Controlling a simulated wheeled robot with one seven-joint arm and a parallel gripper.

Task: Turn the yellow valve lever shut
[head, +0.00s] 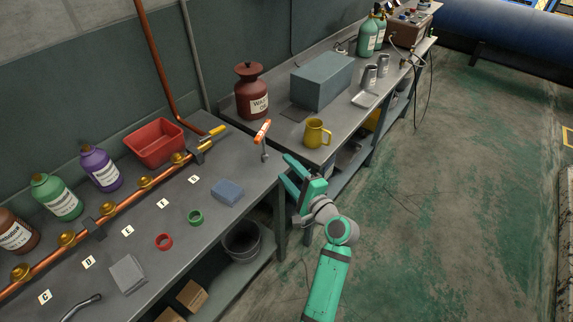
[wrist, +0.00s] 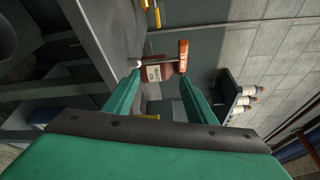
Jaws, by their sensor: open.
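A yellow lever (head: 216,131) sits on a valve at the right end of the copper pipe, in the head view. It points up and to the right. Separately, an orange-handled lever (head: 262,131) stands on a thin post at the bench's right corner. My gripper (head: 286,167) is open and empty, just right of that corner and well apart from the yellow lever. In the wrist view the orange handle (wrist: 183,55) shows ahead, beyond the right fingertip. I cannot identify the yellow lever for certain there.
The copper pipe (head: 128,200) runs along the near bench. A blue block (head: 228,192) and a green ring (head: 195,217) lie on it. A yellow jug (head: 317,133) and red waste-oil can (head: 250,91) stand on the far bench. Floor to the right is clear.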

